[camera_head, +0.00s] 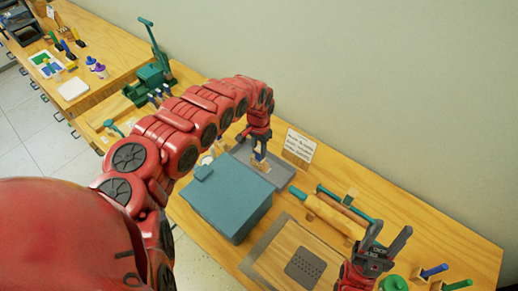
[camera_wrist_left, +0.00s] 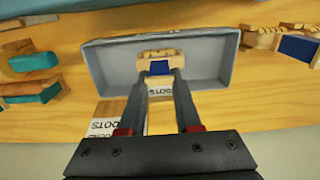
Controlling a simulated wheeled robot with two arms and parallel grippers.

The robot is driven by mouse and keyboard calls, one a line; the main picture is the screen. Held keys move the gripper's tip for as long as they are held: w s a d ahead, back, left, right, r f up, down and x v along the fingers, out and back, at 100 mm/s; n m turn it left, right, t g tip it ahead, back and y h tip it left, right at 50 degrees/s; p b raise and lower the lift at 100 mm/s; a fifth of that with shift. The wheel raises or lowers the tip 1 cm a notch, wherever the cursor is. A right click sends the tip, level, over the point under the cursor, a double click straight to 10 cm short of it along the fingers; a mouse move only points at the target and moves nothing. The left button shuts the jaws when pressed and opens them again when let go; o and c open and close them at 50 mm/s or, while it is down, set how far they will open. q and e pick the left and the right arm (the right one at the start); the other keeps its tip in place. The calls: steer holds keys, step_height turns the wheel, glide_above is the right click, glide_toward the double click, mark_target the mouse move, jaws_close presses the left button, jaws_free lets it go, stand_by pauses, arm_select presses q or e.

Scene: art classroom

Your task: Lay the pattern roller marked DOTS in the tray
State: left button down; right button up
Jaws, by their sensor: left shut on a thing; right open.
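The pattern roller marked DOTS (camera_wrist_left: 155,58), pale wood with a blue part and a DOTS label, is between the fingertips of my left gripper (camera_wrist_left: 160,80). My left gripper also shows in the head view (camera_head: 260,153), pointing down, shut on the roller. The grey tray (camera_wrist_left: 105,65) is around or beneath the roller in the wrist view. Its rim shows beside the gripper in the head view (camera_head: 283,174). I cannot tell whether the roller touches the tray floor. My right gripper (camera_head: 388,240) is open and empty at the lower right.
A blue-grey box (camera_head: 228,205) stands in front of the tray. A white card (camera_head: 299,145) stands behind it. Wooden rolling pins (camera_head: 335,215) and a board (camera_head: 275,262) lie to the right. Teal pieces (camera_wrist_left: 35,62) lie beside the tray in the wrist view.

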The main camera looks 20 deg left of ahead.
arm_select(q)
steer(key=shift+c, duration=0.6)
jaws_free()
steer(key=shift+r, duration=0.1)
step_height(320, 180, up, 10)
steer(key=p, duration=0.8)
steer(key=shift+p, duration=0.4)
steer(key=shift+s, duration=0.1)
stand_by(0.4)
